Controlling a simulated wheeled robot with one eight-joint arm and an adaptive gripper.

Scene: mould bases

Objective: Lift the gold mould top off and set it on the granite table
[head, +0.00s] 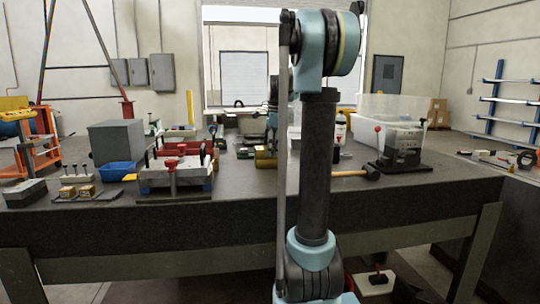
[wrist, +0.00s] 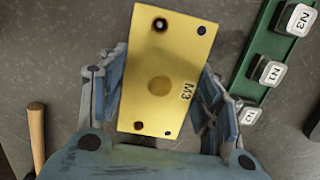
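The gold mould top (wrist: 160,60) is a yellow plate marked M3, with a round recess in its middle and dark holes near its corners. In the wrist view it lies between the two blue-grey fingers of my gripper (wrist: 165,70), slightly turned against them. The fingers look spread, one along each long side; whether the pads touch the plate is unclear. What lies under the plate is hidden from above. In the head view a gold block (head: 265,158) shows on the granite table (head: 110,228), partly behind my arm, which also hides most of the gripper.
A green rack (wrist: 262,50) with metal blocks marked N stands close to the right of my gripper. A wooden handle (wrist: 36,130) lies on the left.

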